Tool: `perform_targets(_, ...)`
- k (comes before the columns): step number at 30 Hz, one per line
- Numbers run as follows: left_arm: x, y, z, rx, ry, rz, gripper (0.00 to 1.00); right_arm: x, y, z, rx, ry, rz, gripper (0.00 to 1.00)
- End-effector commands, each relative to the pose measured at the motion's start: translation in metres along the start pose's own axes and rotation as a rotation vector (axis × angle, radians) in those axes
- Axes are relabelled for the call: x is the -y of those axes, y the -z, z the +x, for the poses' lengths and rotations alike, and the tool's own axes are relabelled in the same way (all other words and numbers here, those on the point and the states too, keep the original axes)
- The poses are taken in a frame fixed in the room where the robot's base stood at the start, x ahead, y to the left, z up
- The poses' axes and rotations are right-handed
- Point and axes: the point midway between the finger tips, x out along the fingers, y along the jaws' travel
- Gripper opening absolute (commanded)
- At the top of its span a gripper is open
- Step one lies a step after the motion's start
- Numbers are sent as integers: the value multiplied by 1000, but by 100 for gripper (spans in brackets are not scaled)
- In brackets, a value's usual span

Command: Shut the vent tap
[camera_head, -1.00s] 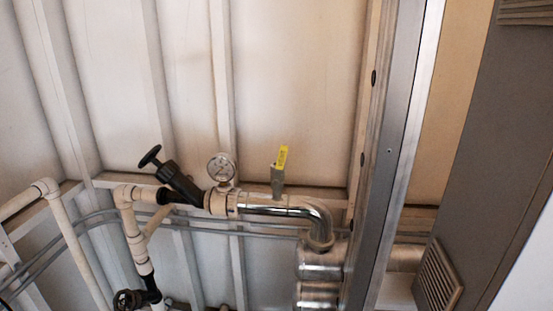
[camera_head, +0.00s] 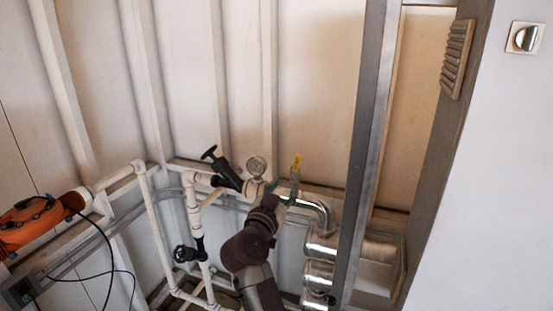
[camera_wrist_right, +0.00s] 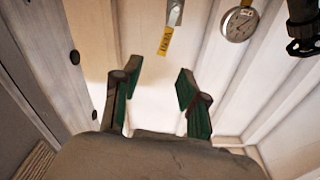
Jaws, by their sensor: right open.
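The vent tap has a yellow handle (camera_head: 297,161) that stands upright on a small valve on top of the metal pipe. In the right wrist view the yellow handle (camera_wrist_right: 165,41) hangs from its grey valve body (camera_wrist_right: 175,13), above and between the fingertips in the picture and apart from them. My right gripper (camera_wrist_right: 157,78) is open and empty, with green pads on its fingers. In the head view my right arm rises in front of the pipes and its gripper (camera_head: 283,192) is close to the tap, partly hidden. My left gripper is out of view.
A pressure gauge (camera_head: 257,166) and a black-handled valve (camera_head: 222,167) sit left of the tap. A shiny bent pipe (camera_head: 316,206) and a grey metal post (camera_head: 366,150) stand to its right. An orange device (camera_head: 38,222) with cables is at far left.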

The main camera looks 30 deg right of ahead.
Motion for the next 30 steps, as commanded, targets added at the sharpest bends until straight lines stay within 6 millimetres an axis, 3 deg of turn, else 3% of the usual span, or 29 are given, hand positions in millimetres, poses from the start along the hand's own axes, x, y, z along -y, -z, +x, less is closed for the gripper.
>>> perform_targets(1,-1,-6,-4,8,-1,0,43,0,11,0,19,-7,11,43)
perform_targets(5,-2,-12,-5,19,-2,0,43,-1,16,6,40,-11,12,43)
perform_targets(8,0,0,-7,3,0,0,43,-1,16,18,39,-11,9,43)
perform_targets(12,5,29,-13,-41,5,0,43,-1,16,45,38,-11,9,43)
perform_targets(15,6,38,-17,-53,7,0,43,-1,15,67,37,-11,8,43)
perform_targets(19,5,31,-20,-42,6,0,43,-2,13,95,38,-11,9,43)
perform_targets(24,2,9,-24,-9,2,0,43,-2,11,122,37,-10,8,43)
perform_targets(30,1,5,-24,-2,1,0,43,-2,9,136,38,-9,10,43)
